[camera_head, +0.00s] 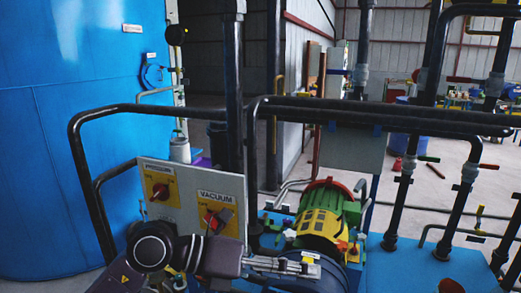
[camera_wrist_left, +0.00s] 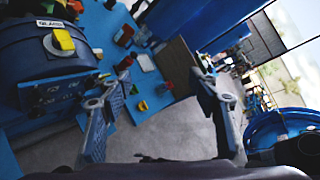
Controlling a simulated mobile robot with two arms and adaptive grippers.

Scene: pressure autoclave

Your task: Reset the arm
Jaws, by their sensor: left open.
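My left gripper (camera_head: 308,264) reaches in from the bottom left of the head view, in front of the control panel's lower edge and the yellow-green motor. In the left wrist view my left gripper (camera_wrist_left: 158,95) has its two fingers spread wide apart, with nothing between them. The floor and the blue platform show beyond the gap. The control panel (camera_head: 185,190) has two yellow plates with red knobs, a pressure knob (camera_head: 160,191) and a vacuum knob (camera_head: 216,218). My forearm covers the panel's bottom part. My right gripper is not in view.
Black railing (camera_head: 155,107) runs above the panel. A yellow, green and red motor (camera_head: 321,222) stands right of it on the blue platform (camera_head: 400,262). Black pipes with valves (camera_head: 467,178) rise at the right. A large blue tank (camera_head: 70,120) fills the left.

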